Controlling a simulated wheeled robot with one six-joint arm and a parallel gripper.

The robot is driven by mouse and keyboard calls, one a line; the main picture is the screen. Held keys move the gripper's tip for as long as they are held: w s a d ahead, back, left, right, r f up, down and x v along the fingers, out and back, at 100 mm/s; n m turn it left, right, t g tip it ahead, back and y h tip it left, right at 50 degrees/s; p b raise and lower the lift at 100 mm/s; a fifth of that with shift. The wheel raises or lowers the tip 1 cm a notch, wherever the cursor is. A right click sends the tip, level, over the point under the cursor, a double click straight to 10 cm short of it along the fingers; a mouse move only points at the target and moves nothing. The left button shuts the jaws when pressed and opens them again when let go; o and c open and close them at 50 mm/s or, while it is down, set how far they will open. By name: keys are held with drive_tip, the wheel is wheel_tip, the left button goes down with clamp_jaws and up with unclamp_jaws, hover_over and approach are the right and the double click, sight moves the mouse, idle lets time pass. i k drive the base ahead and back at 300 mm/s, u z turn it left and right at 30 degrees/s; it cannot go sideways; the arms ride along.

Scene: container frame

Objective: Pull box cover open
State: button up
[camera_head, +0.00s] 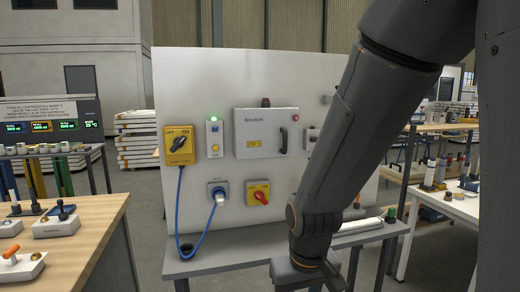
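A light grey box (240,118) is mounted in the middle of an upright white panel. Its flat cover (262,126) appears shut and carries small dark lettering and a yellow label (254,143). A dark vertical handle (283,140) is on the cover's right side. My arm comes down from the upper right, in front of the panel's right part, and its wrist is at the bottom edge, below and right of the box. My gripper's fingers are out of view, and nothing of mine touches the cover.
Yellow switch box (179,146), button box (214,137), plugged socket (219,194) with blue cable (181,215) and red knob box (258,193) surround the box. A grey table (215,262) stands below the panel (225,75). A wooden bench (85,235) is at left.

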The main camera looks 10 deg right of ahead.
sight(261, 133)
drive_tip(key=z, duration=0.4)
drive_tip(key=i, duration=0.45)
drive_tip(key=z, duration=0.4)
